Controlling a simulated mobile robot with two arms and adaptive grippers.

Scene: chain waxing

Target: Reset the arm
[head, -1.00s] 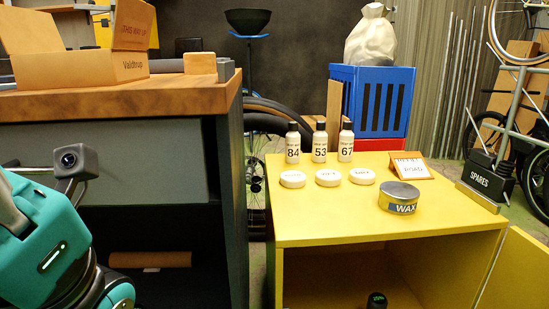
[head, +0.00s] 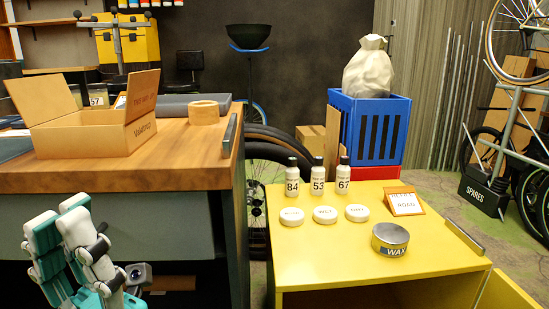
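My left gripper (head: 62,222) is at the lower left of the head view, in front of the wooden workbench (head: 180,172). Its white and teal fingers point up and stand a little apart, with nothing between them. My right gripper does not show. On the yellow cabinet (head: 320,255) stand three white bottles marked 84 (head: 292,180), 53 (head: 318,179) and 67 (head: 342,178). Three round white pucks (head: 325,215) lie in a row before them. A wax tin (head: 390,240) sits to their right. A small orange-framed sign (head: 405,202) stands behind the tin.
An open cardboard box (head: 100,135) and a tape roll (head: 203,112) are on the workbench. A blue crate (head: 370,125) with a sack (head: 369,68) is behind the cabinet. A spares stand (head: 482,192) is at the right. The cabinet's front top is clear.

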